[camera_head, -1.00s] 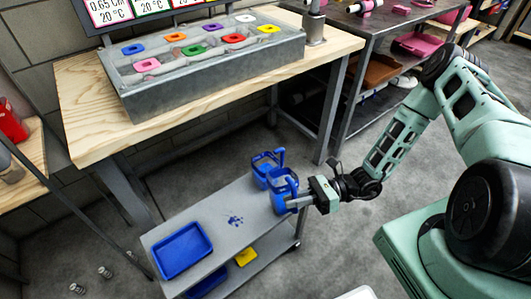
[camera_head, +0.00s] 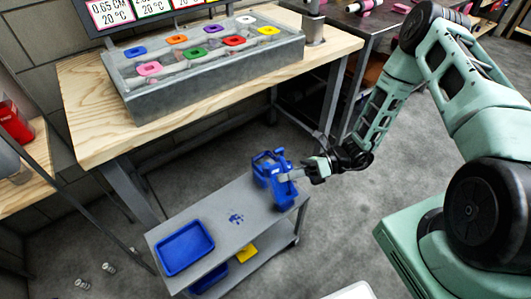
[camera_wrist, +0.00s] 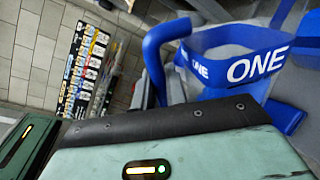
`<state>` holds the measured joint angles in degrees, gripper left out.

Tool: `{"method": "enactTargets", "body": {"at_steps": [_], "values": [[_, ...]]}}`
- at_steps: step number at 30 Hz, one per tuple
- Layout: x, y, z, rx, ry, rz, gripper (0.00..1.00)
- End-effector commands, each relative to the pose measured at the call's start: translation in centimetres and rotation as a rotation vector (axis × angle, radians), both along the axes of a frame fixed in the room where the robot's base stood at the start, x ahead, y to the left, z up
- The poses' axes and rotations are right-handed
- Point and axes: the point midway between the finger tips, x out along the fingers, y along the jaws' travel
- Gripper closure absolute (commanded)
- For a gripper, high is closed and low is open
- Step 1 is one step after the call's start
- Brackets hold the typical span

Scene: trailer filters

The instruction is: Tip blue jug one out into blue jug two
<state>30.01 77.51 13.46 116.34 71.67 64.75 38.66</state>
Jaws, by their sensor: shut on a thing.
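Blue jug one (camera_wrist: 255,66) shows its ONE label on a blue band close up in the wrist view, with its thick blue handle (camera_wrist: 158,48) to the left. In the head view, jug one (camera_head: 286,188) is at the end of my gripper (camera_head: 296,176), which is shut on it at the right end of the grey cart. Jug two (camera_head: 264,160) is right behind it and partly hidden by it; the two overlap in the picture. I cannot tell whether they touch, how far jug one is tilted, or what is inside either.
The grey cart top (camera_head: 215,218) holds a blue tray (camera_head: 185,247) at its left and a small blue splotch (camera_head: 236,218). A yellow item (camera_head: 246,253) is on its lower shelf. A wooden workbench (camera_head: 92,115) with a grey box of coloured pieces stands behind.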

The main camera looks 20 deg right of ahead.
Motion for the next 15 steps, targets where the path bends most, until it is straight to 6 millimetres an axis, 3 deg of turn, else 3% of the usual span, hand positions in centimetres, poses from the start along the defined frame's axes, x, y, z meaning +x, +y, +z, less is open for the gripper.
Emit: {"method": "enactTargets", "body": {"at_steps": [4,15], "values": [[0.5,0.1,1.2,-0.004,0.070,0.002,1.00],[1.1,0.1,2.2,-0.008,0.166,0.001,1.00]]}}
